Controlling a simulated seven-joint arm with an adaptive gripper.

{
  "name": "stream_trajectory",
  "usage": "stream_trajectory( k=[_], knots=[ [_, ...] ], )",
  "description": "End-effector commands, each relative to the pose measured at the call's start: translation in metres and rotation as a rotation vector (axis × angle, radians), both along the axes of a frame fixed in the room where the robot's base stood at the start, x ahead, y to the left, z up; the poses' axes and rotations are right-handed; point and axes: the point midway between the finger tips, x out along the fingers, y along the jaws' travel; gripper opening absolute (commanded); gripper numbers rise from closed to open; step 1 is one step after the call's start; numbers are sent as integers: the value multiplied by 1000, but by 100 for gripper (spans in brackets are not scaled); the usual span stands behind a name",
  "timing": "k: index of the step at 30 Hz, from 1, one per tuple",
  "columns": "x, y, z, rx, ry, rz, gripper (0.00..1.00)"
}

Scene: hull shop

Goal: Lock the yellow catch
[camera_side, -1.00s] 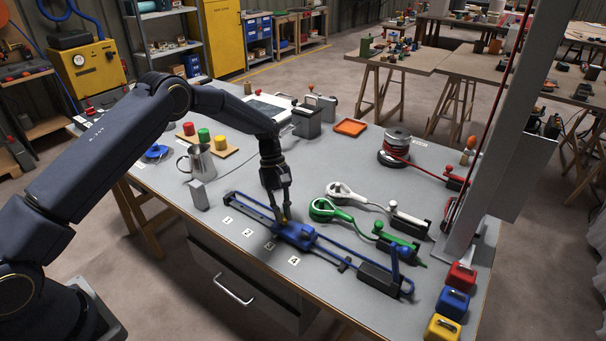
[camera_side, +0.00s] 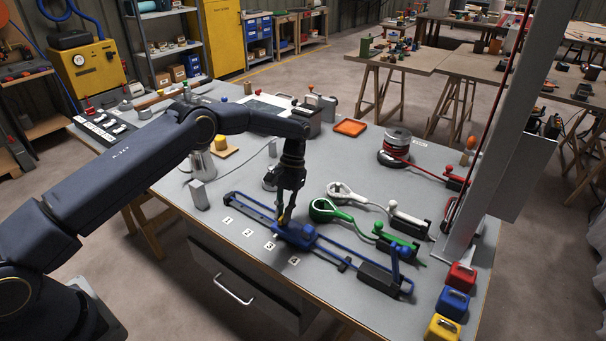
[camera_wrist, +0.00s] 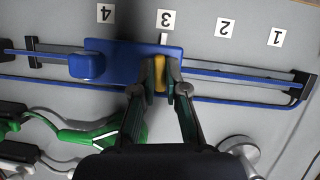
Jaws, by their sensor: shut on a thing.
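The yellow catch (camera_wrist: 160,74) is a small upright piece on the blue carriage (camera_wrist: 110,50). The carriage sits on a long blue-railed track and also shows in the side view (camera_side: 296,234). My gripper (camera_wrist: 161,80) is shut on the catch, one finger on each side; in the side view it (camera_side: 283,219) comes down from above, the hand leaning to the right. The fingers hide most of the catch there. The carriage's white mark lines up with the label 3 (camera_wrist: 169,22). I cannot tell whether the catch is locked.
A black block with a blue lever (camera_side: 402,250) stands at the track's right end. Green (camera_side: 322,210) and white (camera_side: 341,190) handled cables lie behind the track. A metal mug (camera_side: 204,163) stands at the left. Red, blue and yellow blocks (camera_side: 453,303) line the right edge.

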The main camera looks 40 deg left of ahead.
Motion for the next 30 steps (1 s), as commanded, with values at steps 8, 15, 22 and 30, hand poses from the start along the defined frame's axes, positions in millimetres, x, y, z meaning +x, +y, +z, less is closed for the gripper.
stream_trajectory(
  k=[8, 15, 22, 30],
  knots=[
    [1, -1, 1, 1, -5, -125, 0],
    [1, -1, 1, 0, -5, -162, 0],
    [2, -1, 1, 1, -6, -167, 0],
    [1, -1, 1, 0, -5, -166, 24]
  ],
)
